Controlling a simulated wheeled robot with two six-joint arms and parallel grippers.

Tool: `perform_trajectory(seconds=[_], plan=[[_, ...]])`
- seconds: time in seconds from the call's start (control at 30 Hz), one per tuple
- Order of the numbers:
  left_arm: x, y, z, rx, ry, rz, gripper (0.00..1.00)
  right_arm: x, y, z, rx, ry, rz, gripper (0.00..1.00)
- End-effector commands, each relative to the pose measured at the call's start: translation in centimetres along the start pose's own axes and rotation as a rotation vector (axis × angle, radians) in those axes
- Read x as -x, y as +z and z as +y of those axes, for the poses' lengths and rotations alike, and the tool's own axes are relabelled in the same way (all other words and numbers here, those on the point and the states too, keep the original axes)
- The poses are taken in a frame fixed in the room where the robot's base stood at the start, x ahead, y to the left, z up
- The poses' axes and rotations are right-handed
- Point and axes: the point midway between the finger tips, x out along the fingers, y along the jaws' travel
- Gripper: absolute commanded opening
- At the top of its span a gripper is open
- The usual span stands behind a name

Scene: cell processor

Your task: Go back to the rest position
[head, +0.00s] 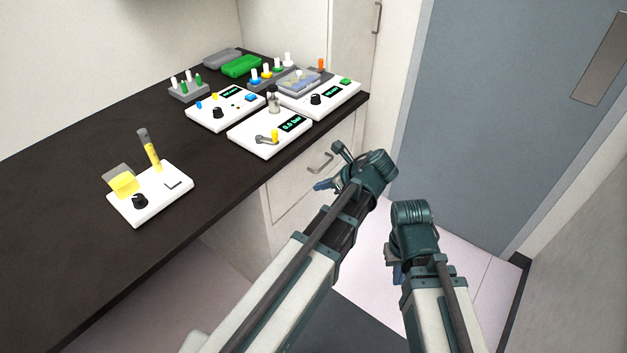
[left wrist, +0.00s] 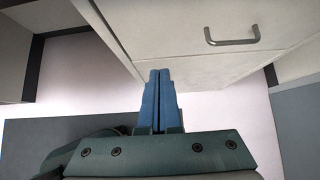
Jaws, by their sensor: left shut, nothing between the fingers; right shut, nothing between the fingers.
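My left gripper (head: 324,185) is in front of the counter's drawers, below the counter top, with its blue fingers pointing left. In the left wrist view the left gripper's two blue fingers (left wrist: 158,98) lie together, shut and empty. My right gripper (head: 397,273) hangs over the floor to the right of the left arm, partly hidden behind its own wrist. It is shut and holds nothing. Both grippers are clear of the devices on the counter.
The dark counter (head: 60,210) carries a white device with a yellow-filled tube (head: 150,195), a pressure device (head: 265,140), other devices and racks at the back. A drawer handle (head: 320,163) is close to my left gripper. A grey door (head: 480,120) stands behind; pale floor (head: 370,300) is free.

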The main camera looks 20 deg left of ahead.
Motion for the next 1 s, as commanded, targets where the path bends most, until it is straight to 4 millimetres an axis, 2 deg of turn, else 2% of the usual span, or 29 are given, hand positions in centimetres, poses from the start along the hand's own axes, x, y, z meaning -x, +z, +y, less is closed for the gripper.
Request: perform_trajectory(seconds=[0.1, 0.57, 0.67, 0.87, 1.0], plan=[[0.9, 0.0, 0.0, 0.0, 0.0, 0.0, 0.0, 0.7, 0.0, 0.1, 0.0, 0.0, 0.0, 0.0], [1.4, -0.2, 0.3, 0.033, 0.001, 0.016, 0.0, 1.1, 0.1, 0.1, 0.0, 0.0, 0.0, 0.0], [2.6, -0.8, 1.4, 0.158, 0.007, 0.069, 0.0, 2.3, 0.1, 0.2, 0.0, 0.0, 0.0, 0.0], [6.8, -3.7, 5.1, 0.621, 0.099, 0.262, 0.0, 5.8, 0.3, 0.6, 0.0, 0.0, 0.0, 0.0], [10.1, -5.8, 7.8, 0.951, 0.231, 0.379, 0.0, 8.0, 0.5, 0.8, -0.001, 0.0, 0.0, 0.0]])
